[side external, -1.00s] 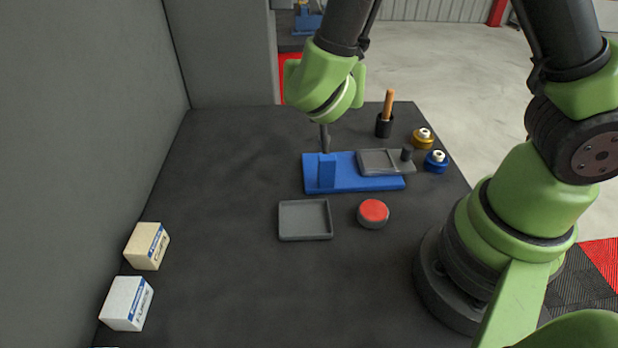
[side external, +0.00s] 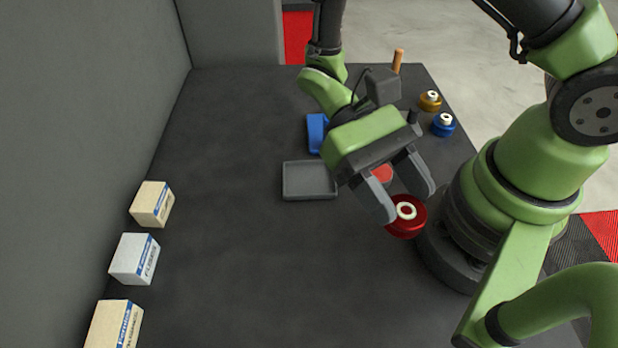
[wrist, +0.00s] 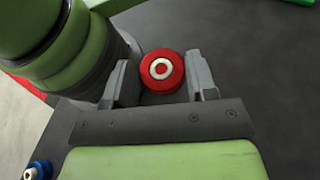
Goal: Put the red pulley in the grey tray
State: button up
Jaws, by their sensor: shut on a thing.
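The red pulley (side external: 407,228) has a cream ring around its hub. My gripper (side external: 408,203) is shut on it, with one finger on each side, near the foot of my arm. In the wrist view the pulley (wrist: 162,72) sits between the two fingers (wrist: 161,88). I cannot tell whether it touches the table. The grey tray (side external: 309,195) is shallow and looks empty. It lies on the table to the left of my gripper in the side view, apart from it.
A red-topped round thing (side external: 382,174) is partly hidden behind my fingers. A gold pulley (side external: 430,101) and a blue pulley (side external: 445,125) stand at the back right. Boxes (side external: 136,258) line the left edge.

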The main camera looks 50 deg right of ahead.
jog(key=w+a+m+t+y, duration=0.2)
jog(key=a+m+t+y, duration=0.25)
jog(key=m+y, duration=0.25)
jog(key=m+t, duration=1.7)
jog(key=t, duration=0.1)
send_over(318, 180)
jog(key=shift+h, duration=0.3)
jog(key=f, duration=0.4)
jog(key=shift+a+f, duration=0.2)
jog(key=shift+a, duration=0.15)
jog(key=f, duration=0.4)
jog(key=shift+d+f, duration=0.3)
jog(key=shift+d, duration=0.1)
jog(key=shift+f, duration=0.4)
jog(key=shift+f, duration=0.1)
jog(key=o, duration=1.1)
jog(key=shift+c, duration=0.2)
